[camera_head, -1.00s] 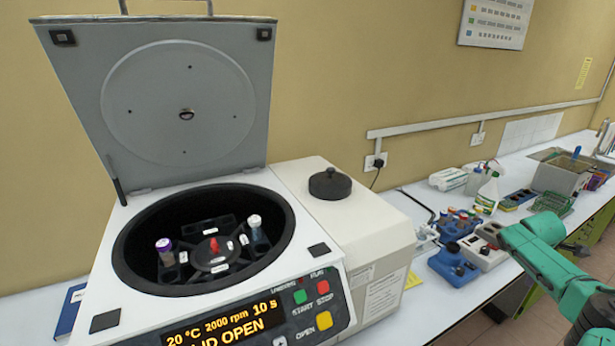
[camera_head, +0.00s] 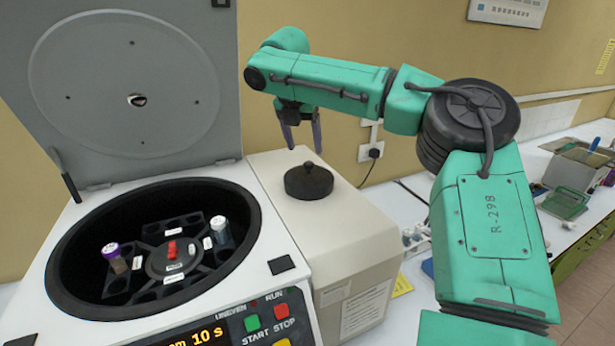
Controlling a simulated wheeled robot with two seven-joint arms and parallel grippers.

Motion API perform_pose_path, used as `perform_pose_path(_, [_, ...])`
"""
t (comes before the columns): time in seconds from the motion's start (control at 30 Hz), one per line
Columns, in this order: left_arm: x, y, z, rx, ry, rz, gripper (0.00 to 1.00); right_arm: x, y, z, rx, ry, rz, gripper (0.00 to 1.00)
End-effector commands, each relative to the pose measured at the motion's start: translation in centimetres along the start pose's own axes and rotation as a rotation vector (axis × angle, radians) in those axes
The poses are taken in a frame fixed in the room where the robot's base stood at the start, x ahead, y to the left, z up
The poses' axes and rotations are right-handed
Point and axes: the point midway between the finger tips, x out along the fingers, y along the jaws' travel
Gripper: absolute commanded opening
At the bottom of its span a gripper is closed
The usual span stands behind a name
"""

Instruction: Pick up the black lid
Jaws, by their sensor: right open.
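The black lid (camera_head: 308,182) is a round disc with a knob on top. My left gripper is not in view.
The centrifuge (camera_head: 282,265) stands open at left, its grey hinged cover (camera_head: 130,85) raised. Its rotor (camera_head: 172,255) holds two capped tubes. A wall socket (camera_head: 371,151) is behind. A grey bin (camera_head: 580,168) and a green rack (camera_head: 566,200) stand far right.

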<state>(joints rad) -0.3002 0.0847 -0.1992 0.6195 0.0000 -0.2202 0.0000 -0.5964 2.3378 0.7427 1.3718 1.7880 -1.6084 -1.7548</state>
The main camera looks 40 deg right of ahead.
Motion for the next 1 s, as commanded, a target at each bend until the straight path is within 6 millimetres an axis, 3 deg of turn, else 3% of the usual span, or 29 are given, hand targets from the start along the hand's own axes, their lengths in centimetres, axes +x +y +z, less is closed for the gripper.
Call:
perform_pose_path(0.4, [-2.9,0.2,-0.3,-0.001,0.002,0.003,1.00,6.4,-0.1,0.7,0.002,0.002,-0.002,0.70])
perform_pose_path(0.63, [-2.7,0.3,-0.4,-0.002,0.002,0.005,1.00,7.0,0.0,0.6,0.003,-0.001,0.000,0.70])
perform_pose_path(0.8, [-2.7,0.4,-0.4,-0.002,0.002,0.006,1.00,7.0,0.0,0.7,0.003,-0.001,0.000,0.05])
perform_pose_path(0.83, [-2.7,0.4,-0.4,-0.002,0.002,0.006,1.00,7.0,0.0,0.7,0.003,-0.001,0.000,0.00])
perform_pose_path(1.0, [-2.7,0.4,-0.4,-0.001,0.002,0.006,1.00,6.9,0.0,0.7,0.003,-0.001,0.000,0.00])
